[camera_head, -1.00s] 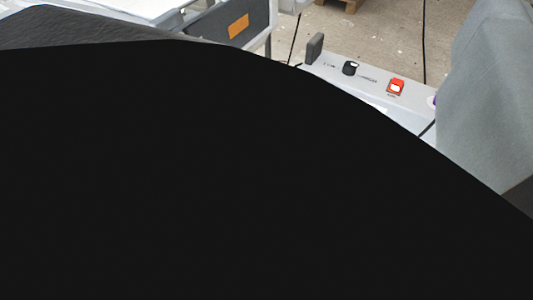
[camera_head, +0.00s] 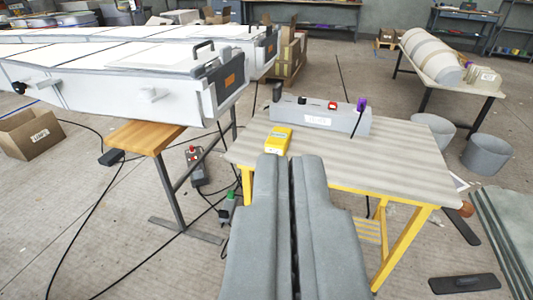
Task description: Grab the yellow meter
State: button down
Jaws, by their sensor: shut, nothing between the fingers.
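The yellow meter (camera_head: 277,140) lies on the striped top of a table (camera_head: 400,157) with yellow legs, near its left end. It is in front of a grey control box (camera_head: 318,116). My gripper (camera_head: 290,160) shows as two long grey fingers reaching up from the bottom of the view. They are shut with only a thin dark gap between them and hold nothing. Their tips overlap the meter's lower edge in the picture; I cannot tell how far apart they are in depth.
Long white moulds (camera_head: 120,75) stand at the upper left above a wooden bench (camera_head: 145,135). A cardboard box (camera_head: 30,134), cables and a pendant (camera_head: 195,165) lie on the floor. Grey buckets (camera_head: 487,154) stand at the right. The table's right half is clear.

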aim_at(279, 139)
jog(key=i+l, duration=0.1)
jog(key=i, duration=0.5)
jog(key=i+l+u, duration=0.1)
jog(key=i, duration=0.5)
